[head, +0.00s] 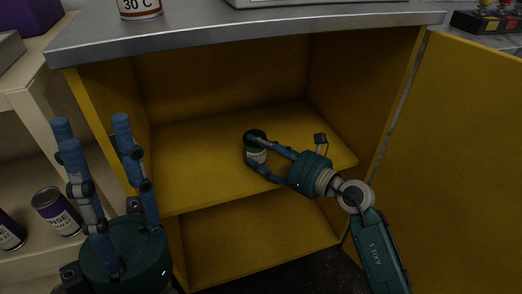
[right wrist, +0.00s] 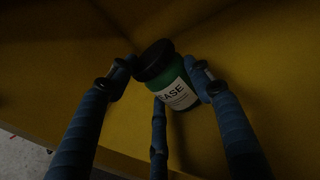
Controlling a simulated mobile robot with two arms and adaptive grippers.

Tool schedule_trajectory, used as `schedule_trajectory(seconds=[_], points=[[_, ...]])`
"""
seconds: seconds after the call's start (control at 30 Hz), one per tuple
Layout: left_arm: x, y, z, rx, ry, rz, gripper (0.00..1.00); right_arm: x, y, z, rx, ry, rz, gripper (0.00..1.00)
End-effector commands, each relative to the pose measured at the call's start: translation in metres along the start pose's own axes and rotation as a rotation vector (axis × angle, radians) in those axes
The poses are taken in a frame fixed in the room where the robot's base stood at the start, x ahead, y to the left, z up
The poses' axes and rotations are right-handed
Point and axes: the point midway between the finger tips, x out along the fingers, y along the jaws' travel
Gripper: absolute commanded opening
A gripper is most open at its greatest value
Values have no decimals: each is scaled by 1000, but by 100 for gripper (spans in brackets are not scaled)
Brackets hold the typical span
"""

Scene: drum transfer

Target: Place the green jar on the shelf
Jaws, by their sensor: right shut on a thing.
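The green jar (head: 256,155) has a black lid and a white label. It is inside the yellow cabinet, at the upper shelf (head: 195,150). In the head view my right gripper (head: 252,149) reaches in from the right with its fingers around the jar. In the right wrist view the jar (right wrist: 174,85) sits between the blue fingers of the right gripper (right wrist: 165,82), tilted in the picture. I cannot tell whether its base touches the shelf. My left gripper (head: 95,130) is open and empty at the left, outside the cabinet, fingers pointing up.
The yellow cabinet door (head: 455,150) stands open on the right. A lower shelf (head: 250,240) is empty. A grey worktop (head: 250,30) covers the cabinet. Dark cans (head: 58,210) stand on a pale rack at the left. The upper shelf around the jar is clear.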

Motion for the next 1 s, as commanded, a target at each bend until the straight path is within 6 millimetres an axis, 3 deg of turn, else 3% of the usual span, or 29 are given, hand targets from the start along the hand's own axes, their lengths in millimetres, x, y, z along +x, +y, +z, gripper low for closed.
schedule_trajectory(seconds=[0.1, 0.13, 0.2, 0.57, 0.77, 1.0], points=[[-2, 0, 0, 0, -1, 0, 36, 0, -1, -3, -1, -1, 0, 11], [-1, 0, 0, 0, -1, 0, 36, 0, 0, -2, 0, 0, 0, 56], [-1, 0, 0, 0, -1, 0, 36, 0, 0, -2, 0, 0, 0, 70], [1, 0, 0, -1, -2, 0, 36, 0, 0, 2, 0, 0, 0, 70], [10, 0, -2, 0, -2, 0, 36, -32, 0, 2, -2, 4, -2, 70], [18, 0, -2, 0, -8, 0, 36, -84, 0, 0, -1, 5, -1, 70]])
